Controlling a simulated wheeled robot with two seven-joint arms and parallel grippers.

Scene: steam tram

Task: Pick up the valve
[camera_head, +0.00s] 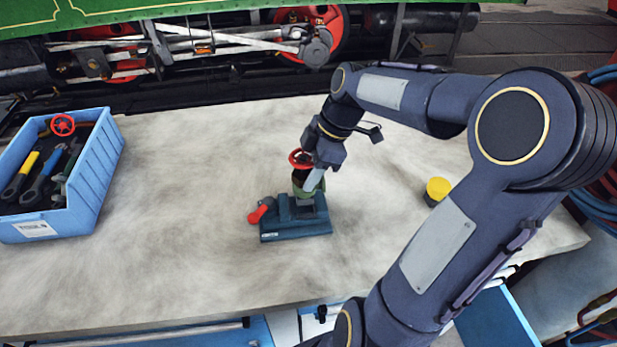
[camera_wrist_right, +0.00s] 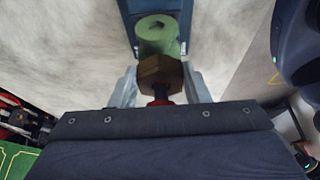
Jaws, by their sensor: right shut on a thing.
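The valve (camera_head: 301,184) has a green body, a brass hexagonal nut and a red handwheel on top. It is upright at the vise (camera_head: 296,229), a dark blue-teal block with a red handle; I cannot tell whether it rests in the vise or hangs just above it. My right gripper (camera_head: 314,184) points down and is shut on the valve. In the right wrist view the fingers of my right gripper (camera_wrist_right: 160,85) are on both sides of the valve's brass nut (camera_wrist_right: 160,70), with the green body (camera_wrist_right: 157,34) beyond. My left gripper is not in view.
A blue crate (camera_head: 96,172) with tools and a red handwheel stands at the left of the pale bench (camera_head: 190,180). A yellow-topped round object (camera_head: 438,188) stands on the right. The tram's wheels and rods line the back. The bench between crate and vise is clear.

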